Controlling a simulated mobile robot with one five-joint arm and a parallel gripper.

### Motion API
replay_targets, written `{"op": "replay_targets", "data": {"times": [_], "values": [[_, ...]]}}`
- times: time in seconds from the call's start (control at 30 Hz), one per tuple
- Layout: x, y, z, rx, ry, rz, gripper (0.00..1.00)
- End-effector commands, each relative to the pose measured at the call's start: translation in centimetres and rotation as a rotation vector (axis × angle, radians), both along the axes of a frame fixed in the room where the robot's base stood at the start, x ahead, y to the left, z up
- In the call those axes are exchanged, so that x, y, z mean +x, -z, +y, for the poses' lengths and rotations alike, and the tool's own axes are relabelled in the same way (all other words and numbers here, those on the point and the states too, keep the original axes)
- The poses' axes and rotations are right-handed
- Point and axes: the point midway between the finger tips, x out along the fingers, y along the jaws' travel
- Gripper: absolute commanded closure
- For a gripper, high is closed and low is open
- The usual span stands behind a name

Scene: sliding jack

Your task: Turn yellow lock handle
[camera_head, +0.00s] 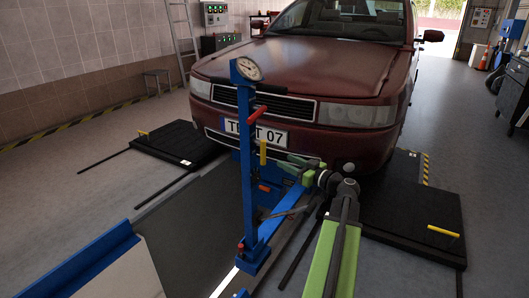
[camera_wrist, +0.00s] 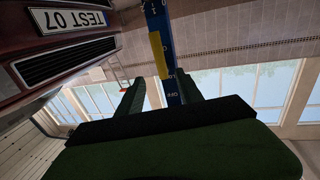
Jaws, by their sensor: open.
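The yellow lock handle (camera_head: 262,151) is a short, upright bar on the side of the blue jack post (camera_head: 246,190). It also shows in the wrist view (camera_wrist: 158,55), tilted in the picture, beside the post's "OFF" lettering. My gripper (camera_head: 283,162) is open and empty, just right of and slightly below the handle in the head view. In the wrist view, my two dark green fingers (camera_wrist: 160,80) stand apart, with the blue post between them in the picture. The handle appears just beyond the fingertips, with no clear contact.
A red lever (camera_head: 257,115) and a round gauge (camera_head: 248,69) sit higher on the post. A dark red car (camera_head: 310,75) stands close behind. Black plates (camera_head: 415,215) with yellow handles flank the pit. Open floor lies at the right.

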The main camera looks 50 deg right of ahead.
Motion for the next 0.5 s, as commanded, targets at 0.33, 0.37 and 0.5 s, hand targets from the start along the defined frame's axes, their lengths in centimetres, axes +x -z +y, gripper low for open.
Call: {"op": "replay_targets", "data": {"times": [0.33,0.37,0.5], "values": [[9.1,0.0,0.0,0.001,-0.003,0.001,0.57],[9.7,0.1,0.1,0.001,-0.003,0.002,0.57],[12.0,0.0,0.2,0.001,-0.002,0.002,0.57]]}}
